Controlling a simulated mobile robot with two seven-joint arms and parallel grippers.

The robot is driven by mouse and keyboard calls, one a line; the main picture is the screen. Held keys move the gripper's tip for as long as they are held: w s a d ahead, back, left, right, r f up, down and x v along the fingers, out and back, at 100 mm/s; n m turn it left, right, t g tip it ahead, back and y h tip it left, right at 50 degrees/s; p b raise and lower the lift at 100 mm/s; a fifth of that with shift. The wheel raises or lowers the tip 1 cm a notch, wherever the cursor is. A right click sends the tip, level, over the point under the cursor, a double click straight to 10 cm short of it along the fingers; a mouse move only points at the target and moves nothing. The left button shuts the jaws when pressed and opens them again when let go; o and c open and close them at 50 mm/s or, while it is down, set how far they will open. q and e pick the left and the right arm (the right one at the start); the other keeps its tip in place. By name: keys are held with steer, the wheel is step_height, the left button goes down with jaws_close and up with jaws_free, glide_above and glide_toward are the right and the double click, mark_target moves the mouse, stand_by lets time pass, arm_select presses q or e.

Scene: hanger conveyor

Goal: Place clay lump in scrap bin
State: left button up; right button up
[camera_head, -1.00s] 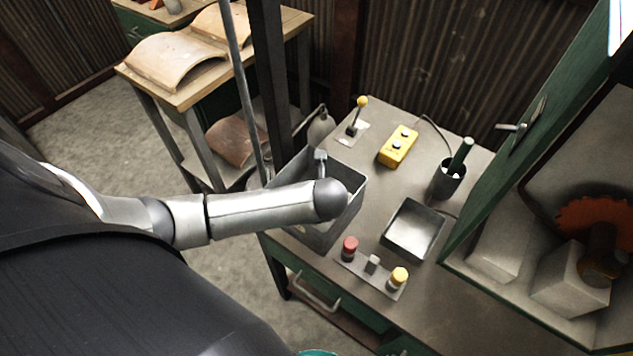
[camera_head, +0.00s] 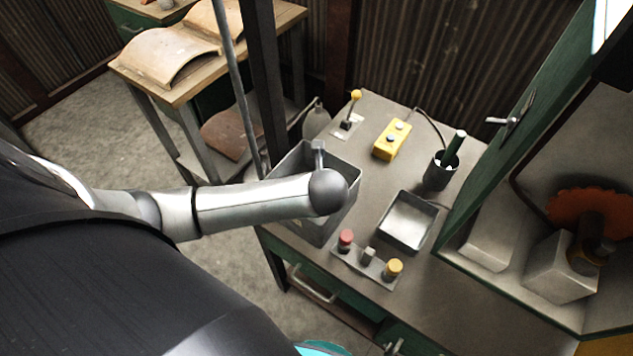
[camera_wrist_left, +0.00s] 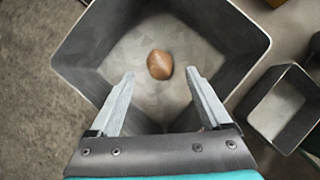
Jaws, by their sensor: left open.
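The clay lump (camera_wrist_left: 160,64) is a small brown rounded piece. It shows in the left wrist view inside the outline of the grey metal scrap bin (camera_wrist_left: 235,28), over its floor. My left gripper (camera_wrist_left: 160,74) points down into the bin with its two fingers spread wide. The lump appears between and beyond the fingertips, with a gap on both sides. In the head view the bin (camera_head: 345,164) stands at the left end of the workbench. My left arm covers part of it and hides the gripper and lump. My right gripper is not in view.
A smaller square tray (camera_head: 407,221) sits right of the bin. A button strip (camera_head: 366,260), a yellow control box (camera_head: 391,139), a lever (camera_head: 351,112) and a dark tool cup (camera_head: 440,172) are on the bench. A green-framed machine (camera_head: 480,190) stands at right.

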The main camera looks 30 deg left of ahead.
arm_select(q)
steer(key=p+v, duration=0.1)
steer(key=v, duration=0.6)
steer(key=shift+r+p, duration=0.2)
steer(key=shift+p, duration=0.1)
steer(key=shift+s, duration=0.1)
